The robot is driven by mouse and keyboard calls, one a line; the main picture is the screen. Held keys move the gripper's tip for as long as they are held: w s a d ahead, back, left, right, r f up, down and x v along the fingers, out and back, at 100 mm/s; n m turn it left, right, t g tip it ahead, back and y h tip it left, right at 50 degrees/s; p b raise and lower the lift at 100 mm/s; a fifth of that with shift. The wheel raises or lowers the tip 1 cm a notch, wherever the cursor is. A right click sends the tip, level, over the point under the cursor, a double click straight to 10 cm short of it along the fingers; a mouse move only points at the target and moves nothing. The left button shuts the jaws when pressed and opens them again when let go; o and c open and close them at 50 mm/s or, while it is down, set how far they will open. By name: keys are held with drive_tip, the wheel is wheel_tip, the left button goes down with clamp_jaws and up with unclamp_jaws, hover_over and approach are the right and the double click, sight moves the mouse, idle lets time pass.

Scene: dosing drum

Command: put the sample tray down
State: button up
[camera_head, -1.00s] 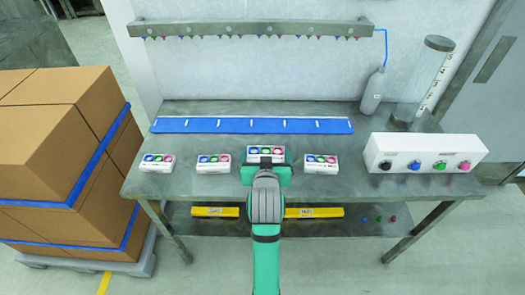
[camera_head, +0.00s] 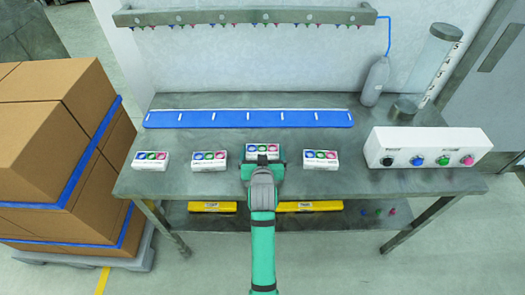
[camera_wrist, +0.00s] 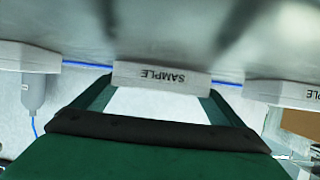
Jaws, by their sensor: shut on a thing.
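The sample tray (camera_head: 263,151) is a small white block with coloured round wells, in line with similar trays near the table's front edge. In the wrist view the tray (camera_wrist: 162,76) shows its upside-down "SAMPLE" label between my fingers. My gripper (camera_head: 263,164) is shut on it; in the wrist view my gripper (camera_wrist: 160,92) spans the tray's width. The tray's front is partly hidden by my gripper in the head view. I cannot tell whether its underside touches the table. The steel table (camera_head: 340,184) lies beneath it.
Similar trays stand left (camera_head: 209,160), far left (camera_head: 151,160) and right (camera_head: 321,160), with gaps between. A blue strip with white marks (camera_head: 248,119) lies behind. A white button box (camera_head: 428,149) stands at the right. Yellow bars (camera_head: 310,206) lie on the lower shelf.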

drive_tip(key=shift+f, duration=0.1)
drive_tip(key=o, duration=0.8)
